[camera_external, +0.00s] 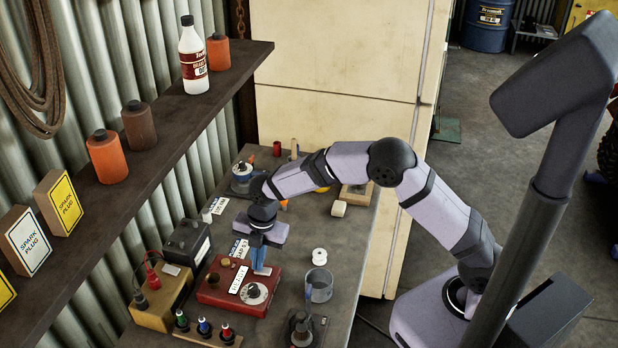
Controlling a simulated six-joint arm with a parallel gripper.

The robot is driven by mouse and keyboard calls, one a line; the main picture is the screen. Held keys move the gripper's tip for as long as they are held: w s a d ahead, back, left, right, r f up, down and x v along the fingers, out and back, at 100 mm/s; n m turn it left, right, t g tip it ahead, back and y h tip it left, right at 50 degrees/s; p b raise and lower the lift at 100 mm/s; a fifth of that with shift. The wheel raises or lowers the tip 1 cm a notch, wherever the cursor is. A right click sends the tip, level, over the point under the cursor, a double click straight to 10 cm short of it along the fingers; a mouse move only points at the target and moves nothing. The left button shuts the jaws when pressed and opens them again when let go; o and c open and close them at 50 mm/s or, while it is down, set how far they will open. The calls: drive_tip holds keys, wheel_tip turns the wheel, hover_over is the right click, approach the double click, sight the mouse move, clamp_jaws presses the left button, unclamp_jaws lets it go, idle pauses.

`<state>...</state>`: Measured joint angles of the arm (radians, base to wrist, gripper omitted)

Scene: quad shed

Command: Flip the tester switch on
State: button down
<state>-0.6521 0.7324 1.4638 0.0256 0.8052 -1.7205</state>
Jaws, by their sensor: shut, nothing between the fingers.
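A red box (211,295), which looks like the tester, lies on the bench. It has a white label strip, a white round dial (254,293) and brass-coloured knobs on top. I cannot make out the switch at this size; my gripper may hide it. My gripper (259,270) points down over the back right part of the red box, just behind the dial. Its blue fingers are shut and hold nothing. I cannot tell whether the tips touch the box.
A dark box (187,243) and a tan box (158,304) with red and black leads stand left of the red box. A grey cup (319,287) and white spool (319,256) stand to its right. Small coloured-top parts (204,328) sit in front. A shelf (150,150) overhangs the left.

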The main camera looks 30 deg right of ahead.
sight(267, 270)
drive_tip(key=shift+s+d+f, duration=0.2)
drive_tip(key=shift+s, duration=0.05)
drive_tip(key=shift+s+d+r, duration=0.1)
drive_tip(key=shift+s+d, duration=0.35)
drive_tip(key=shift+s, duration=0.05)
drive_tip(key=shift+w, duration=0.1)
drive_tip(key=shift+r, duration=0.4)
drive_tip(key=r+p, duration=0.3)
drive_tip(key=r, duration=0.1)
drive_tip(key=shift+s+d+r+p, duration=0.15)
drive_tip(key=shift+s+p, duration=0.05)
drive_tip(key=shift+p, duration=0.2)
drive_tip(key=shift+r+b, duration=0.35)
drive_tip(key=shift+b, duration=0.65)
wheel_tip(267, 270, up, 8)
drive_tip(key=d+b, duration=0.1)
drive_tip(key=b, duration=0.1)
drive_tip(key=shift+s, duration=0.45)
